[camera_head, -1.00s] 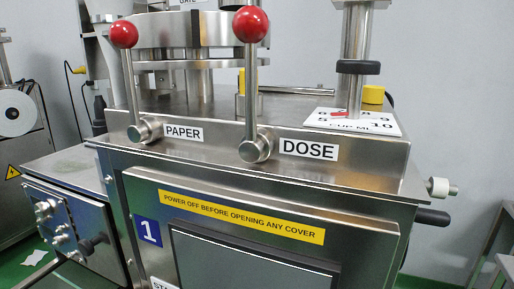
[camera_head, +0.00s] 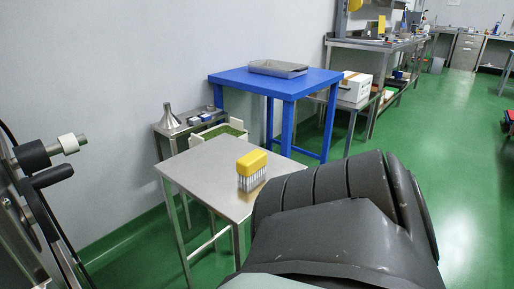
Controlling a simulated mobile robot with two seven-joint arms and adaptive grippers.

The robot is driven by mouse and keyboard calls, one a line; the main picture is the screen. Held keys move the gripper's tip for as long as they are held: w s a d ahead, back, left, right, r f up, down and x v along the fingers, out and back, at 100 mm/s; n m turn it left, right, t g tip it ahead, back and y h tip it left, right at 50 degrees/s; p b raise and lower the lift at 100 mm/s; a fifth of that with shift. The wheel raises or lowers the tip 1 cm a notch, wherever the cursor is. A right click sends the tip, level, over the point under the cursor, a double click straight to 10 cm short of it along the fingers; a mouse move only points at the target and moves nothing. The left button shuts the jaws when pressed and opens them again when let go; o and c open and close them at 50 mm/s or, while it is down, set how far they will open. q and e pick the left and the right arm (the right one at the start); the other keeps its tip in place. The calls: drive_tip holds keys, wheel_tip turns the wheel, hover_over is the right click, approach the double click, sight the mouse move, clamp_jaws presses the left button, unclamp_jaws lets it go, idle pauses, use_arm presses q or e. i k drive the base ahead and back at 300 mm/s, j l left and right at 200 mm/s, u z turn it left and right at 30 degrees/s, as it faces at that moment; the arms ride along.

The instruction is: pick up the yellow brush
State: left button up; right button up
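The yellow brush (camera_head: 252,164) stands on a small steel table (camera_head: 205,173), bristles down, with its yellow block on top and pale bristles beneath. It sits near the table's right side. A large dark grey part of my own arm fills the lower right, close to the brush in the picture; I cannot tell the real gap. Neither gripper's fingers are in view.
A machine with a black handle (camera_head: 52,176) stands at left. Green floor is open at right.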

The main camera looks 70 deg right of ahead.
sight(252, 165)
drive_tip(key=k+z, duration=0.3)
drive_tip(key=k+l+z, duration=0.1)
drive_tip(key=k+z, duration=0.2)
drive_tip(key=i+l+z, duration=0.15)
drive_tip(key=z, duration=0.25)
drive_tip(key=i+l+z, duration=0.35)
drive_tip(key=i+z, duration=0.1)
drive_tip(key=z, duration=0.3)
drive_tip(key=l+u, duration=0.15)
drive_tip(key=u, duration=0.3)
drive_tip(key=l+u, duration=0.15)
drive_tip(key=u, duration=0.7)
drive_tip(key=j+u, duration=0.1)
drive_tip(key=u, duration=0.3)
drive_tip(key=i+u, duration=0.1)
drive_tip(key=u, duration=0.3)
drive_tip(key=j+u, duration=0.1)
drive_tip(key=u, duration=0.3)
drive_tip(key=z, duration=2.5)
